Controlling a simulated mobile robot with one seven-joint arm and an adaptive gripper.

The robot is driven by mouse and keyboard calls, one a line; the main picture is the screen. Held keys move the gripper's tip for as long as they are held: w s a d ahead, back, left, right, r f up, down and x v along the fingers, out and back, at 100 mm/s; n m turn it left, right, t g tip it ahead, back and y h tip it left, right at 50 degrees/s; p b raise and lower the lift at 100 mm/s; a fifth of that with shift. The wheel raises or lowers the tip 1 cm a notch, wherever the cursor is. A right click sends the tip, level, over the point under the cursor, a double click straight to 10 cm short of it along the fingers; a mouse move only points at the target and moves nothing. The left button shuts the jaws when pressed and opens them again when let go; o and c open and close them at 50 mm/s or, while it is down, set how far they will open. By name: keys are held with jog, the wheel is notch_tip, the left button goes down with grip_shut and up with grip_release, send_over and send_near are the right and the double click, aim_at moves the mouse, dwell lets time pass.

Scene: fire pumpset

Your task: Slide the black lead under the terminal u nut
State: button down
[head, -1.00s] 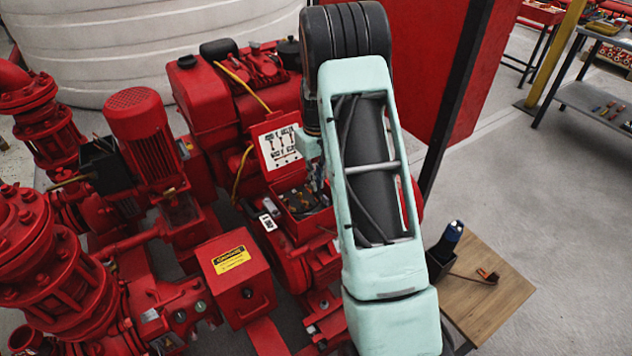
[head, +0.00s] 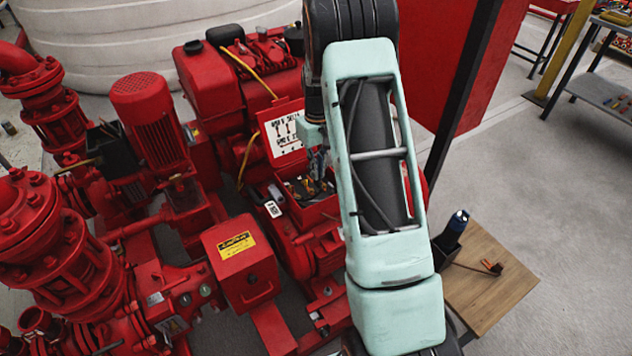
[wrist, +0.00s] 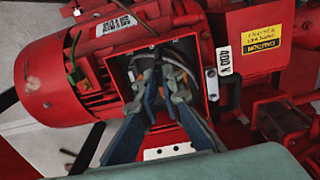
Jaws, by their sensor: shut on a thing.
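The red terminal box (head: 322,208) on the motor stands open, its white-labelled lid (head: 284,134) raised behind it. My gripper (head: 318,172) reaches down into the box. In the wrist view my gripper's two blue-grey fingers (wrist: 160,78) are inside the box opening and close together. They are shut on a thin dark piece, which looks like the black lead (wrist: 158,74), mostly hidden between the fingertips. A grey cable (wrist: 185,66) curves beside the right finger. The terminal u nut is too small and covered to make out, so I cannot tell whether the lead touches it.
The box walls stand close around my fingers. A red box with a caution label (head: 240,265) is nearby. A wooden table (head: 490,290) stands at right.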

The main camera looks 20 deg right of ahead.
jog(key=a, duration=0.3)
jog(key=shift+s+a+r, duration=0.25)
jog(key=shift+s+r, duration=0.1)
jog(key=shift+r, duration=0.05)
jog(key=shift+f, duration=0.1)
jog(key=b, duration=0.7)
send_over(304, 206)
jog(key=s, duration=0.3)
jog(key=shift+w+d+f, duration=0.1)
jog(key=shift+w+f, duration=0.05)
jog(key=shift+f, duration=2.5)
jog(key=shift+w+d+f, duration=0.1)
jog(key=shift+f, duration=2.5)
jog(key=shift+f, duration=0.15)
jog(key=shift+w+a, duration=0.25)
jog(key=shift+w, duration=1.05)
jog(key=c, duration=2)
grip_release()
